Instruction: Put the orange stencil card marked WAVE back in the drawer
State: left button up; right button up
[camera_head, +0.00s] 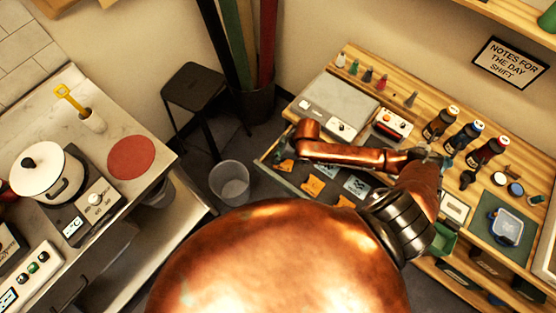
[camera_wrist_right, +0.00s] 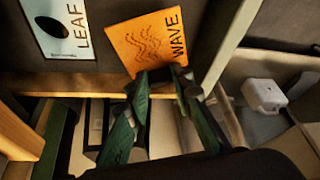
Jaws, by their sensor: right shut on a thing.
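The orange WAVE stencil card (camera_wrist_right: 148,42) shows in the right wrist view, its lower edge at my right fingertips (camera_wrist_right: 168,82). The fingers are shut on that edge, and the card lies over a dark grey surface beside a pale blue LEAF card (camera_wrist_right: 65,28). In the head view the open drawer (camera_head: 300,178) holds several orange and blue cards. My right forearm reaches left across the drawer, and the right gripper (camera_head: 287,152) is small and dark at its left end. I cannot tell whether the WAVE card touches the surface below. My left gripper is out of view.
Dark bottles (camera_head: 440,124) and small coloured items stand on the wooden table behind the drawer. A grey-topped device (camera_head: 340,100) sits near its left end. A waste bin (camera_head: 230,181) and a black stool (camera_head: 193,85) stand left of the drawer. A pale wall edges the card's right side.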

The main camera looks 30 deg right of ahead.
aim_at(289, 163)
notch_tip(289, 163, down, 3)
jog(key=shift+f+b, duration=0.1)
jog(key=shift+b, duration=0.2)
jog(key=o, duration=0.8)
jog(key=shift+o, duration=0.2)
jog(key=p+v, duration=0.2)
jog(key=v, duration=1)
jog(key=shift+a, duration=0.1)
